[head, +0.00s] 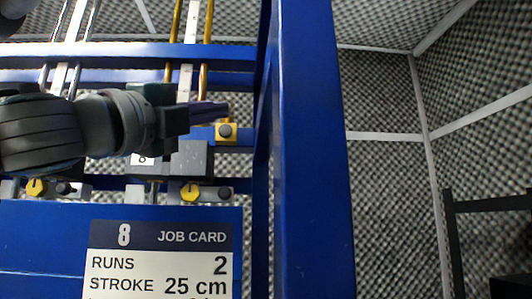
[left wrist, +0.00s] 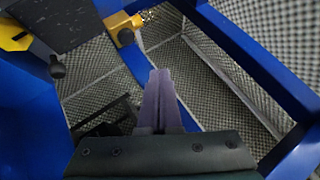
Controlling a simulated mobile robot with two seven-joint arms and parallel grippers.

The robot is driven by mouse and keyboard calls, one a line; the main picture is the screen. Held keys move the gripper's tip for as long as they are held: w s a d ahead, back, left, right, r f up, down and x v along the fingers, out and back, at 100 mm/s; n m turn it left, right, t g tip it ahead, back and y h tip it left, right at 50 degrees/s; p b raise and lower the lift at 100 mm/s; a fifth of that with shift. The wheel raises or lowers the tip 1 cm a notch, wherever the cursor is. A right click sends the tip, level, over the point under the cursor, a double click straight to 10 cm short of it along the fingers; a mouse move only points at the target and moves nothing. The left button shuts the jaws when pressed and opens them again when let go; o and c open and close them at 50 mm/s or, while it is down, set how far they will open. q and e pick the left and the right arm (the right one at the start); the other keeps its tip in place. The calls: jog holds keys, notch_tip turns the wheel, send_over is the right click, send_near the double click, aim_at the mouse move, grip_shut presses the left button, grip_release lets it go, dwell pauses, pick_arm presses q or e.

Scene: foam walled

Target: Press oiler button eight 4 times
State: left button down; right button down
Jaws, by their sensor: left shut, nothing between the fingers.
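My left gripper (head: 224,111) comes in from the left in the head view, shut and empty, its fingertips by a small yellow block with a dark round button (head: 226,131). The tips overlap the area just above this block; I cannot tell whether they touch it. In the left wrist view the shut fingers (left wrist: 160,75) point up the picture, and a yellow block (left wrist: 122,28) lies beyond them to the upper left, apart from the tips. My right gripper is not in view.
A blue frame post (head: 312,150) stands right of the gripper. Below are yellow knobs (head: 191,191) and a job card (head: 160,262) reading 8, runs 2, stroke 25 cm. Vertical rods (head: 205,80) rise behind. Foam walls (head: 385,100) and a dark stand (head: 490,204) are at right.

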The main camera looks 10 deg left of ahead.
aim_at(218, 127)
pick_arm(q)
jog(key=shift+w+a+b, duration=0.1)
jog(key=shift+w+a, duration=0.1)
jog(key=shift+w, duration=0.65)
jog(key=shift+w+a+b, duration=0.1)
jog(key=shift+w+a, duration=0.15)
jog(key=shift+w, duration=0.55)
jog(key=shift+w+a+b, duration=0.1)
jog(key=shift+w+a, duration=0.1)
jog(key=shift+w, duration=0.65)
jog(key=shift+w, duration=0.1)
jog(key=shift+w+a, duration=0.15)
jog(key=shift+w, duration=0.15)
jog(key=shift+w+a, duration=0.1)
jog(key=shift+w, duration=0.35)
dwell(0.6)
jog(key=shift+s+d, duration=0.2)
jog(key=shift+s, duration=0.65)
